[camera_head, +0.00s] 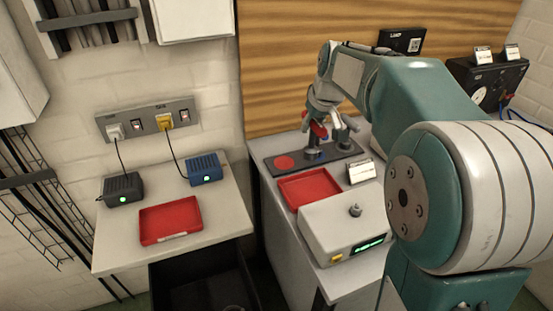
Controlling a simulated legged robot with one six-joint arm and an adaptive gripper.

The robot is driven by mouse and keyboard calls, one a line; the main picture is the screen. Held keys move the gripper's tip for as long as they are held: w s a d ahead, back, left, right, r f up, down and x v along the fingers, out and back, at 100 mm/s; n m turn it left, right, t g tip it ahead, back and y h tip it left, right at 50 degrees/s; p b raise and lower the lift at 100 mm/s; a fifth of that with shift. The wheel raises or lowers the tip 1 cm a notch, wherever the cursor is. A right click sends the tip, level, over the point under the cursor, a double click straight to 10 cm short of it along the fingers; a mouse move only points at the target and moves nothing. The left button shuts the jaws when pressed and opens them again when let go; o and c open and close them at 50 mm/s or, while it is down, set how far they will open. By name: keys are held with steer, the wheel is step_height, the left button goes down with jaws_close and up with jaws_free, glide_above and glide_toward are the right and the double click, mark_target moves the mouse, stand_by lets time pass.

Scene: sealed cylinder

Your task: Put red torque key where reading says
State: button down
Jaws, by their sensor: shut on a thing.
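My gripper (322,118) is over the dark plate (262,157) on the right-hand counter. It is shut on the red torque key (318,130), of which only a small red part shows near the fingers. The plate has a red round spot (284,163) at its left and dark grey upright parts further right. The key is above these parts; whether it touches one I cannot tell. A white box (330,222) in front has a knob on top and a green lit display (369,245), too small to read.
A red tray (303,190) and a small white label card (361,171) lie between plate and box. The left counter holds another red tray (170,220), a black box (122,190) and a blue box (203,169), both with cables. A dark open drawer (200,280) is below.

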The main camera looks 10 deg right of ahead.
steer(key=w+a+f, duration=0.1)
steer(key=w+f, duration=0.3)
steer(key=w+a+f, duration=0.1)
steer(key=w+f, duration=0.3)
steer(key=w, duration=0.1)
steer(key=w+a+f, duration=0.1)
steer(key=w+f, duration=0.3)
steer(key=f, duration=0.1)
steer(key=shift+w+a, duration=0.25)
steer(key=shift+a, duration=0.2)
steer(key=shift+c, duration=2.3)
jaws_free()
steer(key=shift+f, duration=0.15)
steer(key=v, duration=1.2)
steer(key=shift+r, duration=0.2)
